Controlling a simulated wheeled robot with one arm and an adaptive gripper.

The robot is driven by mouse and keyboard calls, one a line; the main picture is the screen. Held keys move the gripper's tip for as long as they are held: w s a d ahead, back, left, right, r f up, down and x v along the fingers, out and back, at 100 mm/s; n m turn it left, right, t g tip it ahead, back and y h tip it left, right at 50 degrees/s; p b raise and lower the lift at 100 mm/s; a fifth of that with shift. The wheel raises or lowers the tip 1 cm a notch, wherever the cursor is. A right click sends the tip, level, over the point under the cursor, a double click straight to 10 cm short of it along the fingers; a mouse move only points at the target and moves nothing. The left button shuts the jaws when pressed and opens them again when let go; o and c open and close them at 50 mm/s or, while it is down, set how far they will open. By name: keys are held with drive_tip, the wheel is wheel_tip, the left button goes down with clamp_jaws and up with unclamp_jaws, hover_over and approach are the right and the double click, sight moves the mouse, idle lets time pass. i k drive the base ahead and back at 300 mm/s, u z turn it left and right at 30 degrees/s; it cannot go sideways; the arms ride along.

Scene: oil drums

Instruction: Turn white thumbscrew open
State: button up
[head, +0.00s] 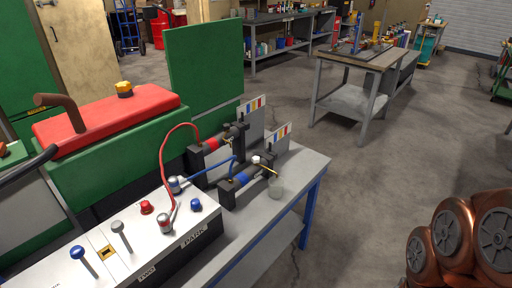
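The white thumbscrew (256,159) is a small pale knob on top of the nearer black-and-blue cylinder unit (241,181), on the grey bench with blue legs. A thin brass spout (268,170) points right from this unit, above a small clear cup (275,188). The knob is too small to tell how far it is turned. Copper-coloured rounded links of my arm show at the lower right, well apart from the bench. My gripper is not in view.
A similar unit with a red band (211,143) stands behind. Red and blue hoses arch to a white control box (135,240) with levers. A green machine (115,165) is at left. A worktable (360,62) stands behind. Concrete floor (370,180) right of the bench is clear.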

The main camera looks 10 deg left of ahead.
sight(255, 159)
drive_tip(key=u, duration=0.65)
drive_tip(key=i, duration=0.9)
drive_tip(key=u, duration=0.9)
